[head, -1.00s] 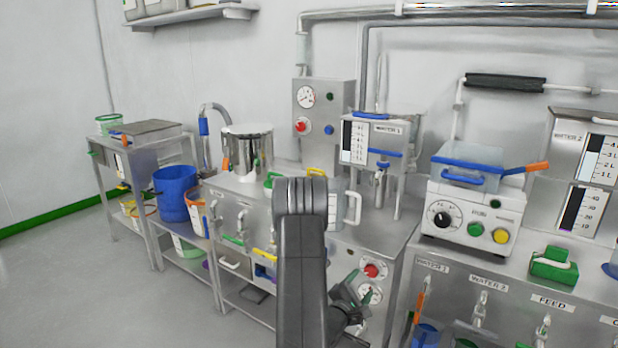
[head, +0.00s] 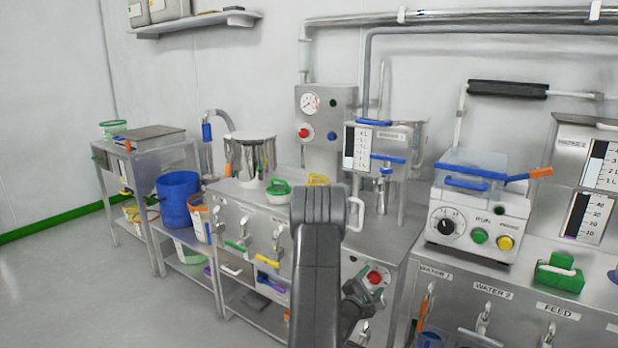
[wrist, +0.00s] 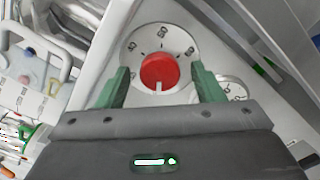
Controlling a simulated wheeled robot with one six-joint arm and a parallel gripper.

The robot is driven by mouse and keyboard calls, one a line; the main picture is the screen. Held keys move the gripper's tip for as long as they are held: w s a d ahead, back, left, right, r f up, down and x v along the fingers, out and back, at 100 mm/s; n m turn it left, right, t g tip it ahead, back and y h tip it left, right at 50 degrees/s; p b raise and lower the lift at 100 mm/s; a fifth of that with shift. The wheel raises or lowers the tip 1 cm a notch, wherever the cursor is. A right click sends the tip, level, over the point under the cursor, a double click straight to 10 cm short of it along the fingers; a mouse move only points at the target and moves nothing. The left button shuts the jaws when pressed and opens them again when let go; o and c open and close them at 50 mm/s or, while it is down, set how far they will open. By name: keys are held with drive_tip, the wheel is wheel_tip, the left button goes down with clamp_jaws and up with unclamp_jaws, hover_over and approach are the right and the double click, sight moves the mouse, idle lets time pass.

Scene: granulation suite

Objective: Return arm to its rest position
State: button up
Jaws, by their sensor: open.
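My arm (head: 318,265) rises in the middle of the head view, bent at its top. My gripper (head: 368,300) is low to the right of it, partly hidden by the arm. In the wrist view, the two green fingers of my gripper (wrist: 160,70) are spread and empty. A red knob (wrist: 159,72) on a white numbered dial (wrist: 185,40) shows between the fingers. I cannot tell how near the fingers are to it. The red knob also shows in the head view (head: 375,278), on the front of the steel bench.
A steel pot (head: 250,157) and a green-handled lid (head: 278,187) stand on the bench left of my arm. A white control box (head: 478,218) is at the right. A blue bucket (head: 178,196) stands at the left. The floor (head: 70,275) at the left is clear.

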drive_tip(key=v, duration=1.3)
drive_tip(key=x, duration=1.4)
drive_tip(key=shift+s+a+m+b, duration=0.15)
drive_tip(key=shift+m+b, duration=0.35)
drive_tip(key=shift+m, duration=0.4)
drive_tip(key=m+b, duration=0.1)
drive_tip(key=m, duration=0.2)
drive_tip(key=shift+f, duration=0.1)
drive_tip(key=m+b, duration=0.1)
drive_tip(key=m, duration=0.5)
drive_tip(key=shift+b, duration=0.3)
drive_tip(key=m+b, duration=0.1)
drive_tip(key=m, duration=0.4)
drive_tip(key=shift+m, duration=0.3)
drive_tip(key=m, duration=0.4)
drive_tip(key=shift+m, duration=0.4)
